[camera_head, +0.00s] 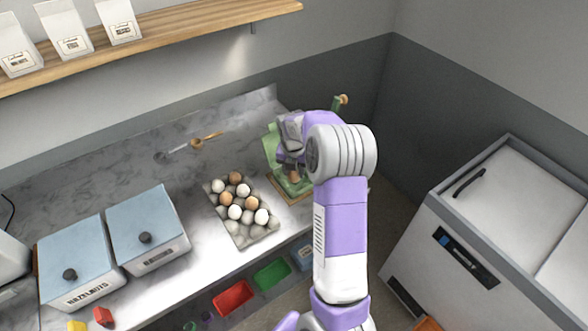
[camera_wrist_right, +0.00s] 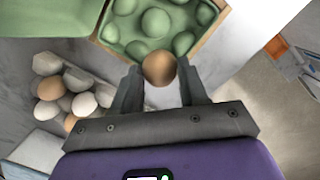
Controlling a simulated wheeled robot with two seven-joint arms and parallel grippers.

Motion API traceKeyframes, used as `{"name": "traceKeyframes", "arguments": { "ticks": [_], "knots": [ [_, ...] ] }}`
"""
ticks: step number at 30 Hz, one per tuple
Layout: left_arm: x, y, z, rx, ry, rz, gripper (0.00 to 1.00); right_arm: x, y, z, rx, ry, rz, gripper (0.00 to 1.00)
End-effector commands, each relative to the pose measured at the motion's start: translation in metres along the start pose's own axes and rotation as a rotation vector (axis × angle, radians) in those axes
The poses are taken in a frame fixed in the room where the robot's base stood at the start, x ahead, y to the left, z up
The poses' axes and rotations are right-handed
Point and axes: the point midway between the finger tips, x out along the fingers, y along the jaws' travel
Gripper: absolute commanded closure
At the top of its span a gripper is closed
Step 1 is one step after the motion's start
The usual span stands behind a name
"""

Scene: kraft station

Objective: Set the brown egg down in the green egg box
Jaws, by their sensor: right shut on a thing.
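In the wrist view, my right gripper (camera_wrist_right: 160,82) is shut on a brown egg (camera_wrist_right: 159,68). The egg is between the fingertips, at the near edge of the green egg box (camera_wrist_right: 143,46). The box is open and its cups look empty. In the head view the green egg box (camera_head: 272,147) stands on the counter, partly hidden behind my right gripper (camera_head: 291,168) and arm. The height of the egg above the box is hard to tell.
A grey egg tray (camera_head: 241,236) with several white and brown eggs lies left of the box. Two blue-lidded bins (camera_head: 146,222) stand further left. A wooden shelf (camera_head: 190,27) runs along the wall above. The counter's back left part is mostly clear.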

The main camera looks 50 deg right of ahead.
Motion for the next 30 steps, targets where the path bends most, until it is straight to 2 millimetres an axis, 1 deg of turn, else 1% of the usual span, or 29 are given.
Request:
{"name": "traceKeyframes", "arguments": {
  "ticks": [11,30],
  "knots": [
    [0.0,0.0,0.0,0.0,0.0,0.0,0.57,0.0,0.0,0.0,0.0,-0.001,0.0,0.69],
    [0.006,-0.002,0.0,0.0,0.0,0.0,0.57,0.01,0.0,-0.001,0.0,-0.001,0.0,0.69]
  ]
}}
